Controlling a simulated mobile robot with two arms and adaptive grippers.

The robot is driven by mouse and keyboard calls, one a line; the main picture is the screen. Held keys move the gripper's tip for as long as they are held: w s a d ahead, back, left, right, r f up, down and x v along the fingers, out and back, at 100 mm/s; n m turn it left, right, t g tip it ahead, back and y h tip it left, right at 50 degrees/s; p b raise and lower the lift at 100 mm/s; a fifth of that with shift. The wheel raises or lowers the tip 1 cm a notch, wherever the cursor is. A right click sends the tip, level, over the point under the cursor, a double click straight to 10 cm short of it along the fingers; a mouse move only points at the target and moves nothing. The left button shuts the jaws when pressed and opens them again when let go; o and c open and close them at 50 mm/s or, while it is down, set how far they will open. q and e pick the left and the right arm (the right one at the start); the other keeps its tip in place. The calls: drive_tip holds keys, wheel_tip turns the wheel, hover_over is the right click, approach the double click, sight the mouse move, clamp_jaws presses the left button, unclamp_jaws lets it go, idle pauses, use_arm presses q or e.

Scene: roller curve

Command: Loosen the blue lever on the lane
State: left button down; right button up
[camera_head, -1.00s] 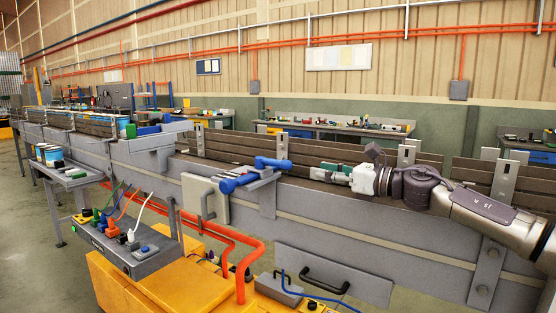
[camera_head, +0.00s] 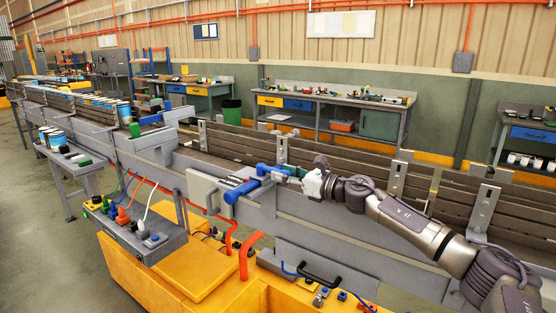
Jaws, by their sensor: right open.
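The blue lever (camera_head: 243,189) sits on a grey bracket on the near side rail of the conveyor lane (camera_head: 340,243), left of the picture's middle. My left gripper is out of view.
A grey plate stands beside the lever bracket. A yellow cabinet (camera_head: 165,275) with orange pipes and a grey control box (camera_head: 150,240) stands in front of the lane. Metal brackets (camera_head: 400,175) rise along the far rail. A workbench (camera_head: 335,105) stands behind.

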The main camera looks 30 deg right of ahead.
drive_tip(key=shift+p+x, duration=0.3)
drive_tip(key=shift+x, duration=0.9)
clamp_jaws()
